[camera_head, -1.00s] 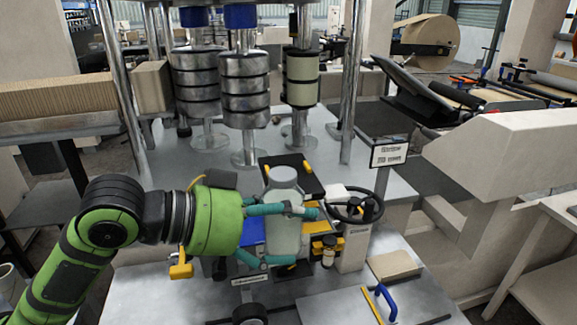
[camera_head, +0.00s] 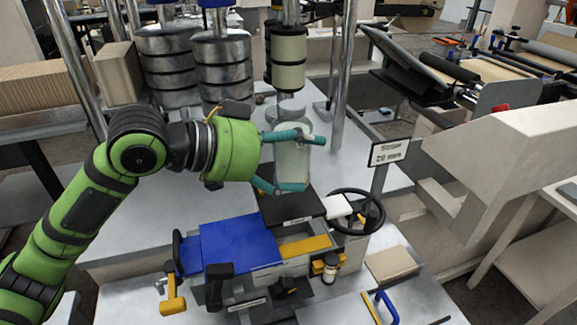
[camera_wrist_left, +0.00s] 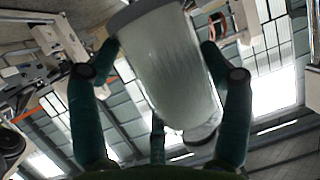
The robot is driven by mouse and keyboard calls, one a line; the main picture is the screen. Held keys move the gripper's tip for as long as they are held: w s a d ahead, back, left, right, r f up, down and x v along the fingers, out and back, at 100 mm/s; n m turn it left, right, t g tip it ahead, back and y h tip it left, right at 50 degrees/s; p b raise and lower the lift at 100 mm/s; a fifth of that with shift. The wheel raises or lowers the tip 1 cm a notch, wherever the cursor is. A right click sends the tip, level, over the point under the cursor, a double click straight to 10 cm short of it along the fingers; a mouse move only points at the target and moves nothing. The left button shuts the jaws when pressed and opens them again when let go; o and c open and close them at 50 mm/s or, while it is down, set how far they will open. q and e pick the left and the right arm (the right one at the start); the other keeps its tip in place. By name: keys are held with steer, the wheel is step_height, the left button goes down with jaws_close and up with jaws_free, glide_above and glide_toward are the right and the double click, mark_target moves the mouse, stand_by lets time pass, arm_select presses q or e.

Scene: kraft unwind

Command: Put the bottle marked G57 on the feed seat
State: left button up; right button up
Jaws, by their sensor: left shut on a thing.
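A pale translucent bottle (camera_head: 291,163) with a grey cap is held upright in my left gripper (camera_head: 304,163). Its teal fingers close around the bottle from the left in the head view. The left wrist view shows the bottle (camera_wrist_left: 170,70) between the fingers (camera_wrist_left: 165,95). No G57 marking can be read on it. The bottle's lower end is above or just behind a black plate (camera_head: 290,207) with a small label at its front edge; the exact gap cannot be judged. I cannot tell which part is the feed seat. My right gripper is out of view.
A blue-topped device (camera_head: 238,246) with a yellow bar (camera_head: 305,246) stands in front of the plate. A black handwheel (camera_head: 357,212) and a sign (camera_head: 389,150) are to the right. Metal posts and stacked rollers (camera_head: 222,70) stand behind the bottle.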

arm_select(q)
steer(key=shift+w+a+f+p, duration=0.15)
steer(key=shift+w+a+f, duration=0.05)
steer(key=shift+w+f, duration=0.25)
steer(key=shift+w+a+f+p, duration=0.15)
steer(key=shift+w+f, duration=0.2)
steer(key=shift+w, duration=0.1)
step_height(320, 180, down, 3)
steer(key=shift+f+p, duration=0.1)
steer(key=shift+p, duration=0.5)
steer(key=shift+s+f, duration=0.1)
steer(key=shift+f, duration=0.2)
steer(key=o, duration=1.4)
steer(key=shift+c, duration=0.2)
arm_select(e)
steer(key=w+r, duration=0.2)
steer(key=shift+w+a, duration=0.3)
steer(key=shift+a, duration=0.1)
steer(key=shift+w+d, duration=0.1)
arm_select(q)
steer(key=shift+r, duration=0.1)
